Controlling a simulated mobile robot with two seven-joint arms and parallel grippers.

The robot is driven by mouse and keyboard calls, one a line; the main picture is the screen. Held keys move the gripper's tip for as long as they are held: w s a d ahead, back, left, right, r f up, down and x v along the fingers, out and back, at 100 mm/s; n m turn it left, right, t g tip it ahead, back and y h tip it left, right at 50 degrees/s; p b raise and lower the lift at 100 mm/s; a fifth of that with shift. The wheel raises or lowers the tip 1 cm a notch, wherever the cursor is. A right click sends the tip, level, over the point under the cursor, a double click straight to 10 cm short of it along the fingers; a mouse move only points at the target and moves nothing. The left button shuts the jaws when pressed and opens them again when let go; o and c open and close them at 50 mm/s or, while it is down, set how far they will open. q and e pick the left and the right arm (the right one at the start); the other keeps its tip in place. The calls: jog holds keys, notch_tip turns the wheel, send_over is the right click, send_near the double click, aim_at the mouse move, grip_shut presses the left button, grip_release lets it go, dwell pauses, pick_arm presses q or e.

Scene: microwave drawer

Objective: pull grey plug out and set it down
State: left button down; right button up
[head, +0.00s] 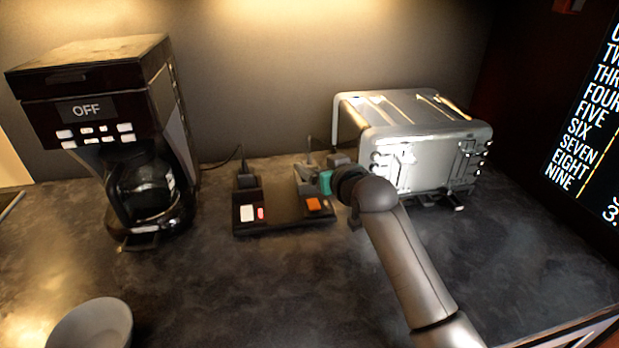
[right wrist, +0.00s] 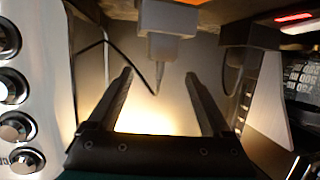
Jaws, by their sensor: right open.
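The grey plug (right wrist: 168,20) shows at the top middle of the right wrist view, with its narrow neck and thin cord running down the picture. My right gripper (right wrist: 160,74) is open, its two fingers pointing toward the plug with nothing held between them. In the head view my right gripper (head: 309,163) is at the right side of the power strip (head: 283,226), and it partly hides the plug area there. A black plug (head: 246,180) stands in the strip's left socket. My left gripper is not in view.
A coffee maker (head: 110,80) with an OFF display stands at the left. A silver toaster (head: 425,165) stands close by on the right of my gripper. A grey bowl (head: 92,325) sits at the front left. The counter in front of the strip is clear.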

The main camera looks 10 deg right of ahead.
aim_at(311, 163)
jog(key=x, duration=0.1)
jog(key=b+x, duration=0.1)
jog(key=x, duration=0.1)
jog(key=shift+w+f, duration=0.1)
jog(key=shift+f, duration=0.35)
jog(key=shift+b+x, duration=0.35)
jog(key=shift+x, duration=0.5)
grip_shut()
